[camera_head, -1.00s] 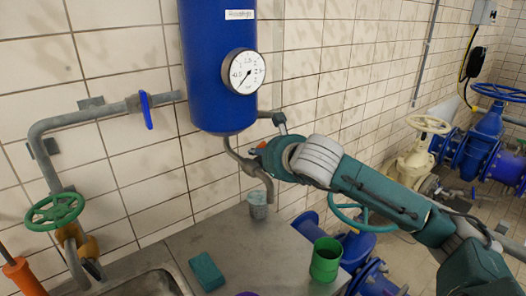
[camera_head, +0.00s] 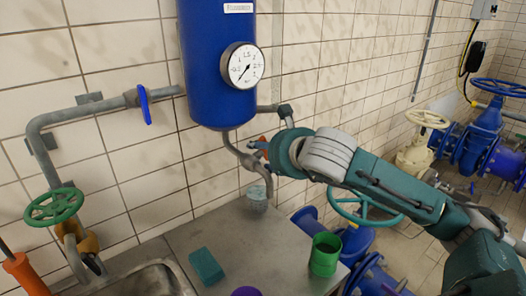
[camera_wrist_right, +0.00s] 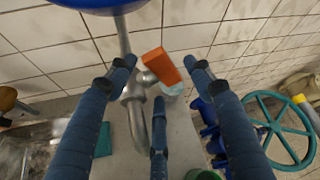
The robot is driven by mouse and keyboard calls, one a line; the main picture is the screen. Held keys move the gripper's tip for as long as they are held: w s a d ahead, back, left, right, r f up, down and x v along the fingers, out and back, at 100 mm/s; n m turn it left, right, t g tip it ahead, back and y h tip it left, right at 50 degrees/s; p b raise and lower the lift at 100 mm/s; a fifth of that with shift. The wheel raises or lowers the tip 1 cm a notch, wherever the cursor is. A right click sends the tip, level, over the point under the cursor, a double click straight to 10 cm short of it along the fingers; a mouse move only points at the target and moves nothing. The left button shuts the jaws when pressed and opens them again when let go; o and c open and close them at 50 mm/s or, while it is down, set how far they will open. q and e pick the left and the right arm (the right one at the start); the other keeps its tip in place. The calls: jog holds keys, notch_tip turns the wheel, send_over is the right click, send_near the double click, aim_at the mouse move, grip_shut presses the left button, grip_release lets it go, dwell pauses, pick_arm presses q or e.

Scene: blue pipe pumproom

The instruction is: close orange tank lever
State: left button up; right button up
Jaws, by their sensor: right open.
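The blue tank (camera_head: 217,70) hangs on the tiled wall, with a round gauge (camera_head: 243,65) on its front. A grey outlet pipe (camera_head: 238,153) bends down from its underside. The orange lever (camera_wrist_right: 161,66) sits on this pipe and appears as a tilted block in the right wrist view; only a sliver shows in the head view. My right gripper (camera_wrist_right: 160,74) is open, its blue fingers spread on both sides of the lever, with a third finger below. I cannot tell whether any finger touches it. In the head view my right gripper (camera_head: 264,149) is mostly hidden behind its own wrist.
Below the pipe stands a metal table (camera_head: 222,236) with a greyish cup (camera_head: 257,199), a teal sponge (camera_head: 206,268), a green cup (camera_head: 325,254) and a purple item (camera_head: 246,292). A sink (camera_head: 150,282) is at left. A teal handwheel (camera_head: 364,208) stands behind my arm.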

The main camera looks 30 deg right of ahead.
jog(key=v, duration=0.8)
jog(key=shift+s, duration=0.25)
jog(key=shift+r, duration=0.1)
